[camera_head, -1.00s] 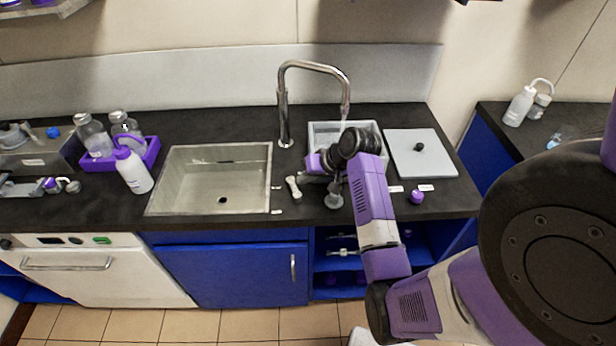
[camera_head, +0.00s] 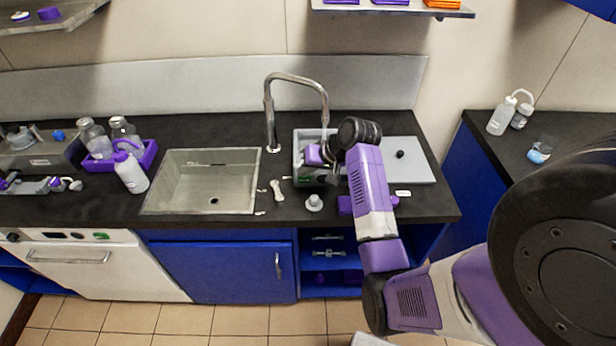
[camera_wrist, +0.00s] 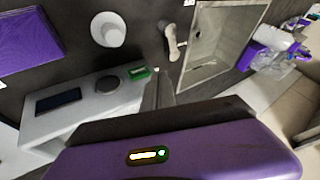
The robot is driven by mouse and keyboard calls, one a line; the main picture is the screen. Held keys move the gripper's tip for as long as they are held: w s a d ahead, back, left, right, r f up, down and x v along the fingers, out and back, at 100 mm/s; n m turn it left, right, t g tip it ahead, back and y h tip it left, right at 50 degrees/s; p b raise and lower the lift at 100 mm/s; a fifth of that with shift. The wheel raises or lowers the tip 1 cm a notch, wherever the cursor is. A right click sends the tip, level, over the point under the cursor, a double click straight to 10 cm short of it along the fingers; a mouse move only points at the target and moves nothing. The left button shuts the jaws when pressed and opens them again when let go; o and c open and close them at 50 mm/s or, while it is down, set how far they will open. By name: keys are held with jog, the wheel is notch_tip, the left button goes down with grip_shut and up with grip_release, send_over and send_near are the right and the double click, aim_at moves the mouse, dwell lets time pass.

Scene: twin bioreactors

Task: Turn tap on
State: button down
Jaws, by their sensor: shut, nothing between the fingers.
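The tap (camera_head: 270,120) is a tall chrome pipe behind the sink, with its spout bent to the right. A small pale lever-like piece (camera_head: 277,190) lies on the counter by the sink's right edge; it also shows in the wrist view (camera_wrist: 172,42). I cannot tell whether it is the tap's handle. My gripper (camera_wrist: 160,88) is shut and empty, apart from the lever-like piece. In the head view my wrist hides most of it, below and right of the spout. No water is clearly visible.
The sink basin (camera_head: 235,202) is empty. A white round knob-like piece (camera_head: 314,202) stands on the counter, near a purple block (camera_head: 350,206). A grey box with a display (camera_wrist: 80,110) lies close to my gripper. Bottles in a purple tray (camera_head: 147,158) stand left.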

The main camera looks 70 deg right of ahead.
jog(key=n+b, duration=0.2)
send_over(278, 194)
jog(key=shift+s+d+r+t+y, duration=0.15)
jog(key=shift+s+r+t+y, duration=0.15)
jog(key=shift+s+r+y, duration=0.1)
jog(key=w+a+f+g+h+b, duration=0.1)
jog(key=w+a+b, duration=0.1)
jog(key=w+a, duration=0.2)
jog(key=w+a+f+g+h+b, duration=0.1)
jog(key=w+a+g+b, duration=0.1)
jog(key=w+a+b, duration=0.1)
jog(key=w+a+f+n+g+h+b, duration=0.1)
jog(key=w+a+g+b, duration=0.1)
jog(key=w+a, duration=0.3)
jog(key=shift+w, duration=1.15)
jog(key=s+d+r+m+g+h, duration=0.3)
jog(key=s+g, duration=0.1)
jog(key=s, duration=0.1)
jog(key=x, duration=0.9)
jog(key=shift+s+d+f+p, duration=0.15)
jog(key=shift+f+p, duration=0.05)
jog(key=shift+p, duration=0.15)
jog(key=shift+s+d+f+p, duration=0.2)
jog(key=shift+s+d+p, duration=0.55)
jog(key=shift+s+d, duration=0.4)
jog(key=shift+s+d+f, duration=0.1)
jog(key=shift+s+d, duration=0.25)
